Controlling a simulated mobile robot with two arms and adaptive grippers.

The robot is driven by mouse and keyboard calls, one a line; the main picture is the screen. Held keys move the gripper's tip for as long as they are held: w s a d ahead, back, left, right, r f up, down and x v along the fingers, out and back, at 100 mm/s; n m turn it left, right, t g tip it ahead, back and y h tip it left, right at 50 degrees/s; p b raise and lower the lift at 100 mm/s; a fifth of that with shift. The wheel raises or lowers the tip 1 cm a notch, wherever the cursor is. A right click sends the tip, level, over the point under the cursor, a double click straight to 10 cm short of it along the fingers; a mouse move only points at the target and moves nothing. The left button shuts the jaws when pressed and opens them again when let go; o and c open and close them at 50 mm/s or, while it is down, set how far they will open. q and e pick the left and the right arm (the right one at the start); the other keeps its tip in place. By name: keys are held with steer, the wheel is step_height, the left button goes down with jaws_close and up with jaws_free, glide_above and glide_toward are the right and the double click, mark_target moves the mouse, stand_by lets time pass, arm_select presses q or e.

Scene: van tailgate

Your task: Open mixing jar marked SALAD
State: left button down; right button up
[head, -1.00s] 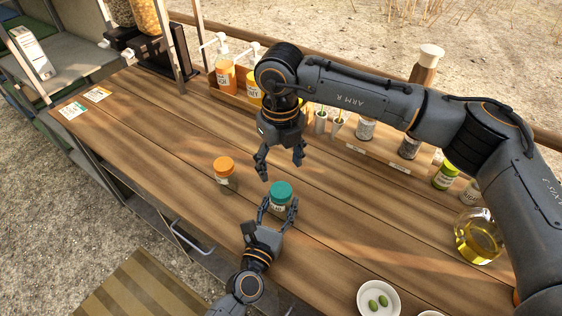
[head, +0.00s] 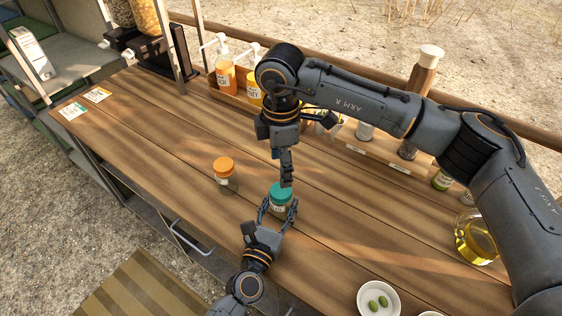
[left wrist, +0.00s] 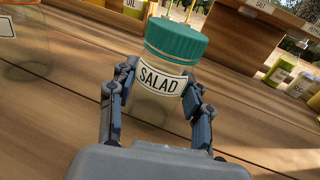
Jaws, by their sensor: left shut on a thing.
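The jar marked SALAD (left wrist: 160,84) has a teal lid (left wrist: 176,38) and a white label; it stands upright on the wooden counter. It also shows in the head view (head: 279,207). My left gripper (left wrist: 158,100) is shut on the jar's body, one finger on each side, below the lid. My right gripper (head: 286,182) points down just above the teal lid in the head view. Its fingers are seen edge-on, so whether they are open or shut, or touch the lid, is not clear.
A jar with an orange lid (head: 224,166) stands to the left of the SALAD jar. A white bowl with green olives (head: 378,300) and a glass jug of oil (head: 476,240) are at the right. A rack with bottles (head: 226,78) runs along the back. The counter's left half is mostly clear.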

mark_target(281, 190)
arm_select(q)
steer(key=shift+f, duration=0.1)
arm_select(e)
steer(key=shift+f, duration=4)
